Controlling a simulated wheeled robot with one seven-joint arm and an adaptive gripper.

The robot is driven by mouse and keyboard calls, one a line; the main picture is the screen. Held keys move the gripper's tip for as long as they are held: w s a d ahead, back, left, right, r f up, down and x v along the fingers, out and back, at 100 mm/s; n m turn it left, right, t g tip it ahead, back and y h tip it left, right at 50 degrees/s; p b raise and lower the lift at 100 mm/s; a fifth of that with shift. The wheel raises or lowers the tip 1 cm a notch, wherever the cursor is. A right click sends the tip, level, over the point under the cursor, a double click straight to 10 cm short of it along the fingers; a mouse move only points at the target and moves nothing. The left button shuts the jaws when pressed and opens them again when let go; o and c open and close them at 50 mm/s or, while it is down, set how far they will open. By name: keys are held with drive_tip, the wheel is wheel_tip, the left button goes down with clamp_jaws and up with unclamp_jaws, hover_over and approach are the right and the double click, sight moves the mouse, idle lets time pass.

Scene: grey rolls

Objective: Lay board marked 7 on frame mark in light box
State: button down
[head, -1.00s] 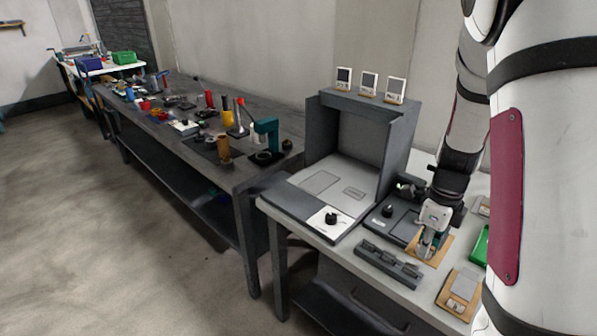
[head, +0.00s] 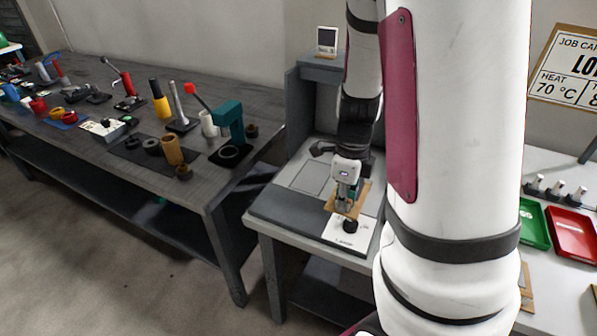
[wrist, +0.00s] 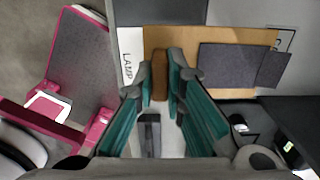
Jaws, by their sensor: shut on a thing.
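My gripper (head: 347,203) is over the front of the light box (head: 283,207) in the head view. It is shut on a brown block of a tan board (wrist: 220,35), which carries dark grey patches in the wrist view. The board also shows beside the fingers in the head view (head: 362,188). No number is readable on it. The frame mark, a thin rectangular outline (head: 310,176), is on the pale floor of the light box, left of my gripper. My arm hides the box's right side. I cannot tell whether the board touches the floor.
A white lamp panel with a black knob (head: 350,226) is at the box's front, close below the board. A small framed card (head: 327,41) stands on top of the box. Green (head: 533,224) and red (head: 572,232) trays are at the right. A bench with several tools stands left.

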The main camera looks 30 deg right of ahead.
hover_over(306, 187)
drive_tip(key=shift+f+b, duration=0.45)
drive_tip(key=shift+f, duration=2)
drive_tip(key=c, duration=2)
unclamp_jaws()
drive_tip(key=shift+f, duration=0.15)
drive_tip(key=o, duration=0.3)
drive_tip(key=shift+o, duration=0.2)
